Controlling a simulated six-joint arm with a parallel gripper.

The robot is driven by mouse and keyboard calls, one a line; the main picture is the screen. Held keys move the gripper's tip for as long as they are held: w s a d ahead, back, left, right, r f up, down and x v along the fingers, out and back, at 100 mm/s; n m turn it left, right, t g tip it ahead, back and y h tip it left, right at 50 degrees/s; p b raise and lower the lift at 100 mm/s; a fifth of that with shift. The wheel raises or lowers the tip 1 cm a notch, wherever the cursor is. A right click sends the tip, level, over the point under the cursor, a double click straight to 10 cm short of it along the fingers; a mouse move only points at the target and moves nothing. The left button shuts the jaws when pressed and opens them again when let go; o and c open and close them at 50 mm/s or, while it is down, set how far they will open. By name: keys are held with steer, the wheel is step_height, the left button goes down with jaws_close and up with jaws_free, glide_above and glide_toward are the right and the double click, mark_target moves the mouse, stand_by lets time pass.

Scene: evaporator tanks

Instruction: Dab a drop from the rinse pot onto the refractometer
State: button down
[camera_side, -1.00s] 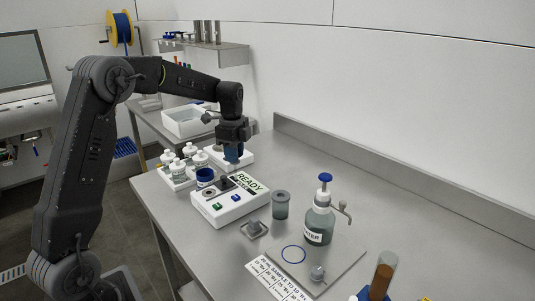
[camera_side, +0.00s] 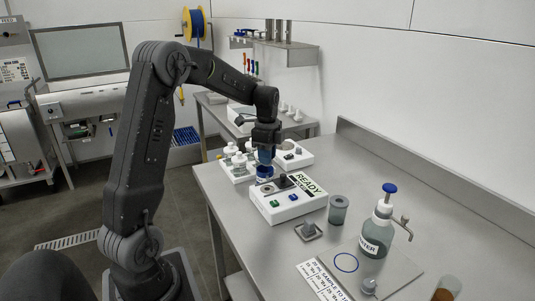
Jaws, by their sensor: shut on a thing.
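The refractometer appears to be the white box (camera_side: 292,207) with a READY label, a dark plate on top and green and blue buttons. A small dark blue pot (camera_side: 264,173) stands at its back left edge. My gripper (camera_side: 266,156) points down directly over this pot and is shut on a small bluish thing, mostly hidden by the fingers. I cannot tell whether its tip is inside the pot. A grey-green cup (camera_side: 339,210) stands right of the box. I cannot tell for sure which vessel is the rinse pot.
White-capped bottles (camera_side: 238,162) stand in a tray left of the gripper. A white unit (camera_side: 293,157) is behind it. The right rear bench is clear.

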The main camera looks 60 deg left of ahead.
steer(key=shift+f, duration=1.45)
steer(key=shift+r, duration=1.7)
